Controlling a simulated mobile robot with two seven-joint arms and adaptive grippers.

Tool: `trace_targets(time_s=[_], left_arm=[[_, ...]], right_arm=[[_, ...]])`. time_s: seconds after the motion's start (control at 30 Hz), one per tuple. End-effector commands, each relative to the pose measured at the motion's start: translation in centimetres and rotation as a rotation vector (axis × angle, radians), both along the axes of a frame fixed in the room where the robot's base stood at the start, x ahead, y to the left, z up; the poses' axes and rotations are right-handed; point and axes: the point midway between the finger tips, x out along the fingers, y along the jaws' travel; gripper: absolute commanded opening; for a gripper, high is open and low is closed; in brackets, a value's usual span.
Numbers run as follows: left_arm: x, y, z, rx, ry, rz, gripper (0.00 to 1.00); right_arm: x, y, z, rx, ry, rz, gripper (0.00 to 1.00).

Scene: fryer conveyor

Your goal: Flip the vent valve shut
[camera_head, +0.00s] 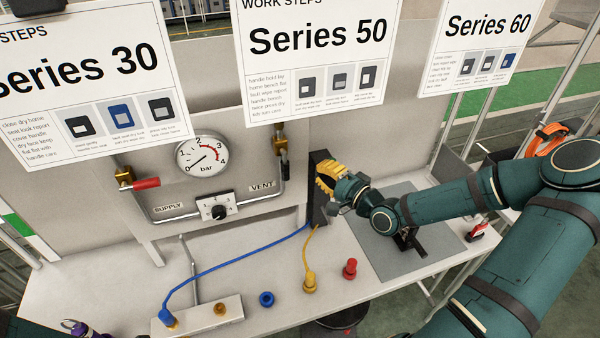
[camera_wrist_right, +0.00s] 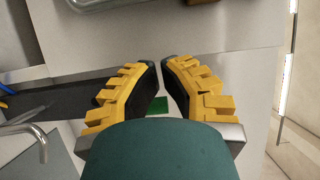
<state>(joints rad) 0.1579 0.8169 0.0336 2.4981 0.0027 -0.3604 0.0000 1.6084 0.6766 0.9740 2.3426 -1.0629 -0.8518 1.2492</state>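The vent valve (camera_head: 282,143) is a brass fitting at the top of the right-hand pipe, above the VENT label (camera_head: 262,187). Its handle is dark and small; I cannot make out its position. My right gripper (camera_head: 325,180), with yellow ribbed fingers, is to the right of this valve and apart from it, in front of a dark upright block. In the right wrist view the fingertips (camera_wrist_right: 160,66) nearly meet, with nothing held between them. The valve is not clear in that view. A purple and black tip (camera_head: 75,328) at the lower left edge seems to be my left gripper, mostly cut off.
A pressure gauge (camera_head: 201,156) sits between the vent valve and the red-handled supply valve (camera_head: 145,183). Hanging signs (camera_head: 316,55) cover the area above. A blue cable (camera_head: 235,262), a yellow plug (camera_head: 309,282) and a red plug (camera_head: 350,268) are on the bench.

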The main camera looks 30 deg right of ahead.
Motion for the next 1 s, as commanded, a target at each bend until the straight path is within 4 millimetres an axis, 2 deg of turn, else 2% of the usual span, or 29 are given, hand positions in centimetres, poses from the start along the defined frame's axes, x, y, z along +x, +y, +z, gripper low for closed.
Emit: trace_targets(time_s=[0.1, 0.2, 0.3, 0.5, 1.0], left_arm=[[0.0, 0.0, -0.2, 0.0, 0.0, 0.0, 0.55], [0.0, 0.0, -0.3, 0.0, 0.0, 0.0, 0.55], [0.0, 0.0, -0.3, 0.0, 0.0, 0.0, 0.55], [0.0, 0.0, -0.3, 0.0, 0.0, 0.0, 0.55], [0.0, 0.0, -0.3, 0.0, 0.0, 0.0, 0.55]], right_arm=[[2.4, 0.6, 0.0, 0.002, -0.003, 0.004, 0.0], [3.6, 1.5, 0.0, 0.003, 0.001, 0.006, 0.0], [3.5, 3.0, 0.0, 0.003, 0.003, 0.005, 0.0], [3.5, 4.5, 0.0, 0.002, 0.002, 0.002, 0.0], [3.7, 4.8, -0.1, 0.007, -0.001, 0.0, 0.0]])
